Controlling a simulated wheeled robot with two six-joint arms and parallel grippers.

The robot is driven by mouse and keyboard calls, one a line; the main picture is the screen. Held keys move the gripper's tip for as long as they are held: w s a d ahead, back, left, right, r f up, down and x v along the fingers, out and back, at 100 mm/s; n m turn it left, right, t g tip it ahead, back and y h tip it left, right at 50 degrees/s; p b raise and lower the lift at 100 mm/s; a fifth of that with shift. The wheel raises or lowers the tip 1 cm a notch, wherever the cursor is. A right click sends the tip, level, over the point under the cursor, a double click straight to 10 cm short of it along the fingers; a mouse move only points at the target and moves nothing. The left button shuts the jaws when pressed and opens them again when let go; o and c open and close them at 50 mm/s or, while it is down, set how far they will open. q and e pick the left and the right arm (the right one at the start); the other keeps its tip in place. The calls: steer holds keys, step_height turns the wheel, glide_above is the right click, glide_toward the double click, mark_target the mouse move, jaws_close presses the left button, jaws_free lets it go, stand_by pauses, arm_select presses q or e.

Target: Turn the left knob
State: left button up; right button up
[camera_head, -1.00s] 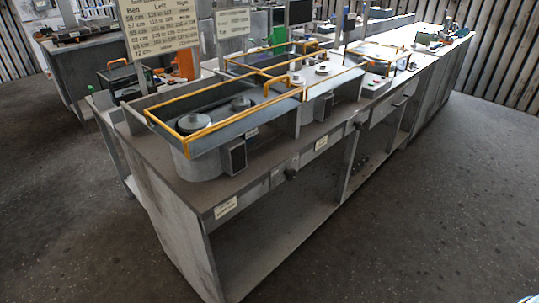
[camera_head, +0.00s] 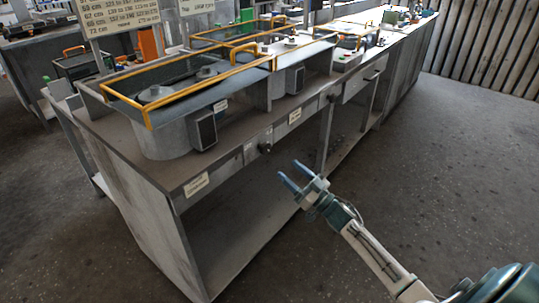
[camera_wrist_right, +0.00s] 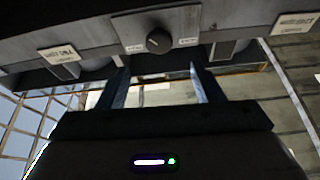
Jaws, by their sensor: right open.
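The left knob (camera_head: 265,148) is a small dark round knob on the front edge of the grey bench. A second dark knob (camera_head: 332,98) is farther right along the same edge. My right gripper (camera_head: 289,171) is open and empty, in front of the bench, a little right of and below the left knob, and apart from it. In the right wrist view a dark knob (camera_wrist_right: 158,40) with a light pointer mark sits on a plate, beyond the gap between the open fingers (camera_wrist_right: 160,86). My left gripper is not in view.
The bench top (camera_head: 120,140) carries blower housings with yellow rails (camera_head: 190,88). Cream labels (camera_head: 197,185) sit along the front edge. An open lower shelf (camera_head: 230,240) lies under the edge. The floor (camera_head: 440,170) at right is clear.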

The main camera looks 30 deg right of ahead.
mark_target(267, 150)
steer(key=p+x, duration=0.1)
steer(key=x, duration=0.9)
steer(key=shift+f, duration=0.15)
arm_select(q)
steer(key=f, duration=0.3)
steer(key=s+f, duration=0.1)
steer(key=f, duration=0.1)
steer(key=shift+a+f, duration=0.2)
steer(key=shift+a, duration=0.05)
arm_select(e)
steer(key=shift+d, duration=0.1)
steer(key=c, duration=1)
